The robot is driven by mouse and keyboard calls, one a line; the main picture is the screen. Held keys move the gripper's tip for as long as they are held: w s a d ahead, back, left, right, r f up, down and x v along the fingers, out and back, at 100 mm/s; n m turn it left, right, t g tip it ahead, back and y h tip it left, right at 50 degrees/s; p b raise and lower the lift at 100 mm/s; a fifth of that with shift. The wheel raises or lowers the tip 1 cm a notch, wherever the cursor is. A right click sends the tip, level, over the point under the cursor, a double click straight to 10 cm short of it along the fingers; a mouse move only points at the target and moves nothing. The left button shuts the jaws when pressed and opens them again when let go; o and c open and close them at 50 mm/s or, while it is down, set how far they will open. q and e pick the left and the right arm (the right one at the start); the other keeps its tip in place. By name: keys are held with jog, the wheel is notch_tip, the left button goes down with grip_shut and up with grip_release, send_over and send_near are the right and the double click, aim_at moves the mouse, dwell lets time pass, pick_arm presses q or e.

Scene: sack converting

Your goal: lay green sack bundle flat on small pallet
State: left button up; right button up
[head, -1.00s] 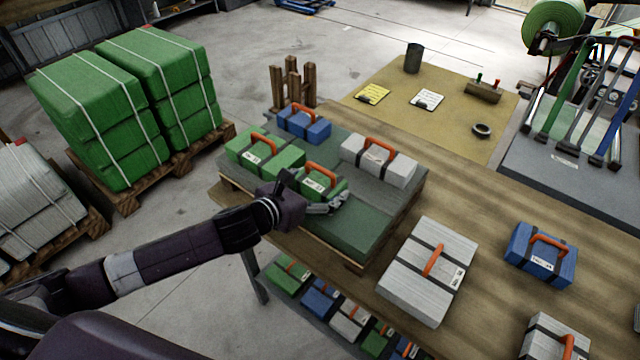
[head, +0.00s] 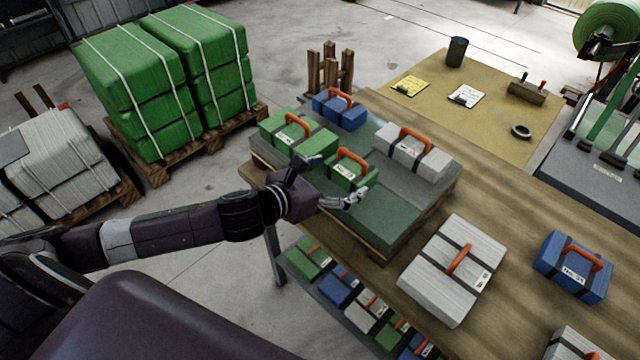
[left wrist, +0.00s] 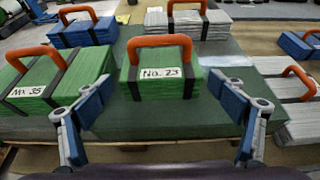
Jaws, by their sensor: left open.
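A green sack bundle (head: 350,171) with dark straps and an orange handle lies flat on the small pallet (head: 376,229), which has a green top sheet. In the left wrist view this bundle (left wrist: 161,75) carries a label reading No. 23. My left gripper (head: 338,182) is open at the pallet's near edge, in front of this bundle. In the left wrist view its fingers (left wrist: 164,115) are spread wide, with the bundle beyond and between them and nothing held. A larger green bundle (head: 300,138) labelled No. 35 lies to its left. My right gripper is not in view.
A blue bundle (head: 340,112) and a white bundle (head: 412,152) also lie on the pallet. White (head: 452,270) and blue (head: 573,266) bundles lie on the wooden table (head: 500,215). Wooden posts (head: 330,72) stand behind the pallet. Several bundles fill a shelf below.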

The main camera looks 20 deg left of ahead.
pick_arm(q)
jog(key=b+v, duration=0.1)
jog(key=v, duration=0.6)
